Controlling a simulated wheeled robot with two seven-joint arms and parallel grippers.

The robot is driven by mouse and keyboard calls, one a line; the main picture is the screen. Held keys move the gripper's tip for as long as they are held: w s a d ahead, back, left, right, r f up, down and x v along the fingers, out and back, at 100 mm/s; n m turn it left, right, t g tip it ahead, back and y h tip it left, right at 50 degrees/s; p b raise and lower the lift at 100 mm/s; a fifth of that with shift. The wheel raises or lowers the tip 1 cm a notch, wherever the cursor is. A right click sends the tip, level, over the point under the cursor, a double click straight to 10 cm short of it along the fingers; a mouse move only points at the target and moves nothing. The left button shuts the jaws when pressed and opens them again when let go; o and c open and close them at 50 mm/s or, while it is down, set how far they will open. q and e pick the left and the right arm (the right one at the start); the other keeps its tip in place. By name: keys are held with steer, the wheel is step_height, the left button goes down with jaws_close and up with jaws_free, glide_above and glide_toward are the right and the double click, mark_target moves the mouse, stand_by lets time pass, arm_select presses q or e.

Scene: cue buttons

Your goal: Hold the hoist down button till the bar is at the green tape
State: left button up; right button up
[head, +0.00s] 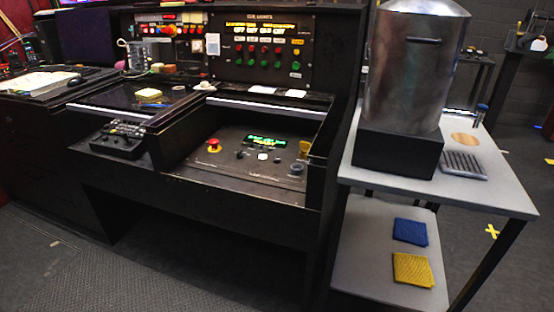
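A black control desk (215,188) fills the middle of the head view. Its recessed panel (225,165) carries a red mushroom button (214,145), a small lit green display (267,141), a pale button (262,156) and several dark knobs. An upright cue lights panel (266,47) behind it has rows of red and green buttons. The labels are too small to read, so I cannot tell which control is hoist down. I cannot make out the bar or the green tape. Neither of my grippers is in view.
A grey side table (512,197) at right holds a large metal urn (410,70) on a black base. Its lower shelf (365,250) holds a blue cloth (410,232) and a yellow cloth (412,269). A glass jug (138,55) stands on the desk at left. Floor in front is clear.

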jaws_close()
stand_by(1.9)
